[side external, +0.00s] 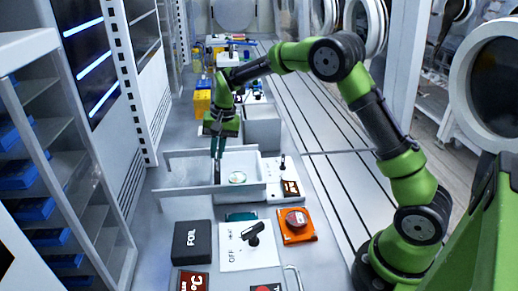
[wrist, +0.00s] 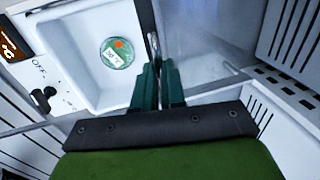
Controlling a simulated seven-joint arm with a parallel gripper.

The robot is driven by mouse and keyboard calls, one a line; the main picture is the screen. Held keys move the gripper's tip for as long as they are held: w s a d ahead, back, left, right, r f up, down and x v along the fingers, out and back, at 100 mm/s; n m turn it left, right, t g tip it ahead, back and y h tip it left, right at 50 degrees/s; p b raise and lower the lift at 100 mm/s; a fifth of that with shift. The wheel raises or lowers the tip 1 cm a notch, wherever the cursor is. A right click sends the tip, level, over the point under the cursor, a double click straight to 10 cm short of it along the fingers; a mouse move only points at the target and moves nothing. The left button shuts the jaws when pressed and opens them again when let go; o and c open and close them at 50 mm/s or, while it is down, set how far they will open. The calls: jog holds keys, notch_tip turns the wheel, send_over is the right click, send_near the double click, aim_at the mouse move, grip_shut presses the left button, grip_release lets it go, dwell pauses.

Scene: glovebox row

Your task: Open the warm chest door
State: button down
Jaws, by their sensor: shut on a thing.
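The warm chest is a white box; its open basin (side external: 255,166) holds a round green-rimmed dish (side external: 238,177) and also shows in the wrist view (wrist: 85,75). My gripper (side external: 217,166) points down at the basin's left side. In the wrist view my gripper (wrist: 158,72) is shut on a thin upright metal handle (wrist: 153,45). A clear panel (wrist: 205,60) stands right of the fingers, seemingly the chest's door. The gripped part of the handle is hidden between the fingers.
Pale rails (side external: 212,190) run left from the basin. An OFF switch (wrist: 43,97) is beside it. A shelf rack (side external: 60,150) stands left.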

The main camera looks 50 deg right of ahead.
jog(key=shift+r, duration=0.1)
jog(key=c, duration=1.2)
grip_release()
notch_tip(320, 180, up, 16)
jog(key=s+d, duration=0.2)
jog(key=shift+s+d+r, duration=0.15)
jog(key=shift+r, duration=0.1)
jog(key=s+a+f+n+t, duration=0.1)
jog(key=s+a+n+t, duration=0.1)
jog(key=s, duration=1.1)
jog(key=s+a+f+n+t, duration=0.1)
jog(key=s+a+n+t, duration=0.2)
jog(key=s, duration=1)
jog(key=shift+s+a+f+t, duration=0.15)
jog(key=shift+a+f+t, duration=0.15)
jog(key=shift+a, duration=0.45)
